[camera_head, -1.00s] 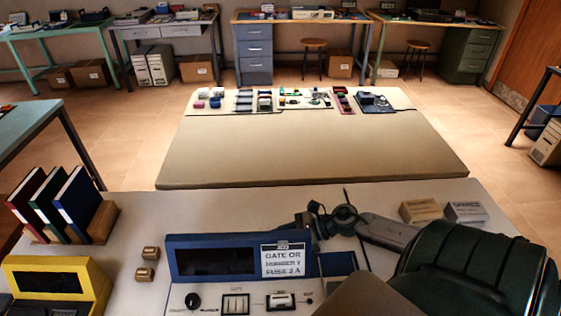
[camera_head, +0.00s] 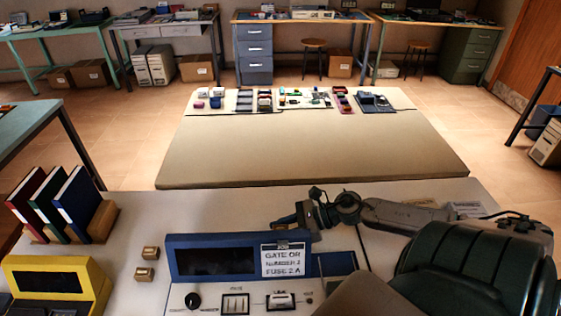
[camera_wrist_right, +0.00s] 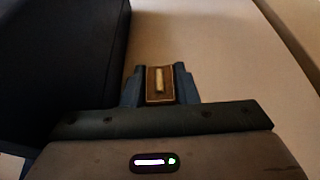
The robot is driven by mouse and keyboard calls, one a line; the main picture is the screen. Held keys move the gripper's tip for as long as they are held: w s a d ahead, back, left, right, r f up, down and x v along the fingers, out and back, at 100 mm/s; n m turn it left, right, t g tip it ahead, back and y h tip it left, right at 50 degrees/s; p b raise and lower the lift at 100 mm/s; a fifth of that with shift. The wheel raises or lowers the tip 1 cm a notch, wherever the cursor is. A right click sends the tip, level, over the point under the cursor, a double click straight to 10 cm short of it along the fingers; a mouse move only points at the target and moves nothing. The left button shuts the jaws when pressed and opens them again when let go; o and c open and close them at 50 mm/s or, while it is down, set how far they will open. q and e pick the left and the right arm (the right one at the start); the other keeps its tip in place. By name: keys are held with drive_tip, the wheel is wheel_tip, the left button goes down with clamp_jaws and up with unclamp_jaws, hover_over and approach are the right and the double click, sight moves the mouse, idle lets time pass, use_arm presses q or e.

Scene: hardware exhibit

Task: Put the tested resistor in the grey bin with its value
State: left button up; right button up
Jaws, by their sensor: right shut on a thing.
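My right gripper (camera_head: 282,221) is above the right end of the blue tester (camera_head: 215,259), its fingers pointing left. In the right wrist view my right gripper (camera_wrist_right: 160,85) is shut on a small brown block with a pale resistor (camera_wrist_right: 159,80) on it. In the head view the resistor is too small to tell. A card on the tester reads "GATE OR NUMBER 2 FUSE 2 A". A grey divided tray (camera_head: 244,101) stands on the far table; its labels are unreadable, so the matching bin cannot be told. My left gripper is not in view.
Folders (camera_head: 65,205) and a yellow device (camera_head: 60,285) stand at the left. My arm partly covers small boxes (camera_head: 465,208) at the right. The far table's near half is bare.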

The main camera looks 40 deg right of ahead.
sight(280, 228)
wheel_tip(280, 228, up, 13)
drive_tip(key=p, duration=0.7)
drive_tip(key=shift+r, duration=0.2)
drive_tip(key=shift+a, duration=0.1)
drive_tip(key=w+a+r+b, duration=0.1)
drive_tip(key=w+a, duration=0.2)
drive_tip(key=a, duration=0.5)
drive_tip(key=w+a+r+b, duration=0.2)
drive_tip(key=w+a, duration=0.1)
drive_tip(key=a, duration=0.5)
drive_tip(key=shift+w+n+g+y, duration=0.3)
drive_tip(key=shift+w+n+g, duration=0.1)
